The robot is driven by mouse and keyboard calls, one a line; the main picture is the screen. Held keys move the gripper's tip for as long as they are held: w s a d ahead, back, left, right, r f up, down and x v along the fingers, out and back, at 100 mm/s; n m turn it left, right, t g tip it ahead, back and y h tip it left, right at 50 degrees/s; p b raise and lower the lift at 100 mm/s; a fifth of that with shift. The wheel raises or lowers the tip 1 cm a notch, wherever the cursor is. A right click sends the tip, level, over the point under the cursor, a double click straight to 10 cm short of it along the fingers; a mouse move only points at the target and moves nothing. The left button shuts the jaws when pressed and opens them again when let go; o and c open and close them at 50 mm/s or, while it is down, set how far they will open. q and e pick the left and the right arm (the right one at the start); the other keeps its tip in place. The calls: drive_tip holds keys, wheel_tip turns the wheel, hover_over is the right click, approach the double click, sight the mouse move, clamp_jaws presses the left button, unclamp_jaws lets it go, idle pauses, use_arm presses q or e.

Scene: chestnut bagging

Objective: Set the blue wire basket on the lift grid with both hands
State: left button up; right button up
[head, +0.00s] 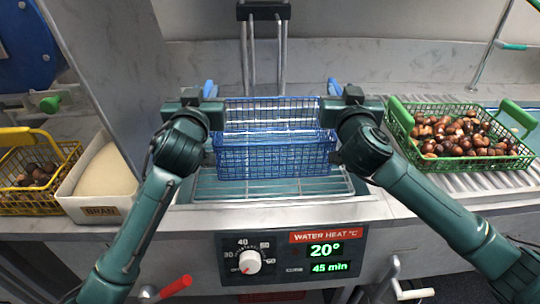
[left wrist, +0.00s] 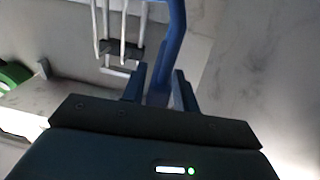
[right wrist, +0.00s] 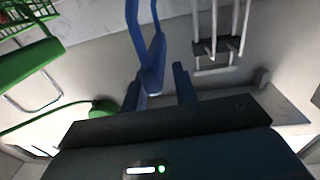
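The blue wire basket (head: 276,158) is upright and looks empty, over the lift grid (head: 205,187) in the basin. Whether its bottom touches the grid or hangs just above it is unclear. My left gripper (head: 210,97) is at the basket's left handle (left wrist: 170,50); in the left wrist view the handle stands between its fingers, which are apart (left wrist: 159,88). My right gripper (head: 333,97) is at the right handle (right wrist: 150,70); in the right wrist view the handle lies between the parted fingers (right wrist: 157,88), with a gap on one side.
A green basket (head: 435,158) of chestnuts stands at right on a ribbed surface. A yellow basket (head: 62,200) with chestnuts and a white bran box (head: 85,207) stand at left. A heater panel (head: 290,258) reading 20° and 45 min is in front. A lift bracket (head: 263,12) rises behind.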

use_arm(q)
drive_tip(key=shift+o, duration=1.1)
drive_tip(key=shift+a, duration=0.15)
use_arm(e)
drive_tip(key=shift+o, duration=1.1)
drive_tip(key=shift+a, duration=0.2)
use_arm(q)
drive_tip(key=shift+r, duration=0.1)
use_arm(e)
drive_tip(key=shift+f, duration=0.1)
use_arm(q)
drive_tip(key=shift+s, duration=0.1)
use_arm(e)
drive_tip(key=shift+s, duration=0.1)
use_arm(q)
drive_tip(key=s, duration=1.1)
drive_tip(key=shift+s, duration=0.35)
use_arm(e)
drive_tip(key=s, duration=1.2)
